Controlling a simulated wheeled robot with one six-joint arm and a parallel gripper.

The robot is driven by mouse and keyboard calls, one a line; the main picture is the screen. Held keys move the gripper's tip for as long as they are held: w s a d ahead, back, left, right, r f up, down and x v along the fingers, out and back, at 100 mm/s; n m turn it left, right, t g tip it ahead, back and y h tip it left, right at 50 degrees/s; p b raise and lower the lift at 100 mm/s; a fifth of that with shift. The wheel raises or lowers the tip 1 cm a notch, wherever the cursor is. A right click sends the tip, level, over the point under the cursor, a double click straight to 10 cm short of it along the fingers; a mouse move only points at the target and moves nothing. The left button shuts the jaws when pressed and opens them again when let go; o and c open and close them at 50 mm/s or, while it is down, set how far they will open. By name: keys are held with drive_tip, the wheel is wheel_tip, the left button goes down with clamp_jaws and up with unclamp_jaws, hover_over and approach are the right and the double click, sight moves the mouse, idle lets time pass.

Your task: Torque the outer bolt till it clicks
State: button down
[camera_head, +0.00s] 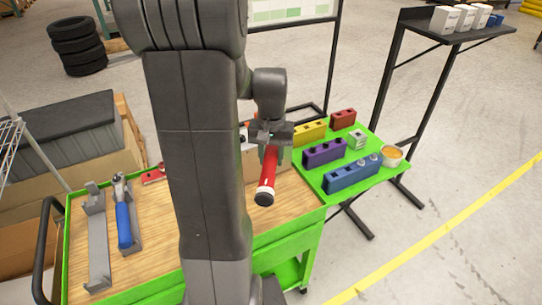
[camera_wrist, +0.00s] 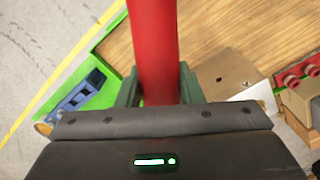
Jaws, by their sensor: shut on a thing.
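My gripper (camera_head: 271,134) is shut on a red-handled tool (camera_head: 268,175), likely the torque wrench. The tool's handle slants down toward the camera, with a white band and a dark end cap. In the wrist view the red handle (camera_wrist: 153,45) runs up between the two greenish fingers (camera_wrist: 158,92). The tool's working end is not clear in either view. I cannot make out the outer bolt. Red parts with round tops (camera_wrist: 300,75) show at the right edge of the wrist view, partly cut off.
The wooden-topped green cart (camera_head: 150,272) holds a blue-handled tool (camera_head: 124,225) in a grey cradle and an empty grey cradle (camera_head: 97,240). A cardboard box (camera_wrist: 226,76) stands near my gripper. Blue (camera_head: 352,176), purple (camera_head: 324,153), yellow and red blocks sit on the green side shelf.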

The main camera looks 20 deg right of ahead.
drive_tip(key=shift+r, duration=0.3)
drive_tip(key=shift+r+p, duration=2.1)
drive_tip(key=shift+r, duration=0.35)
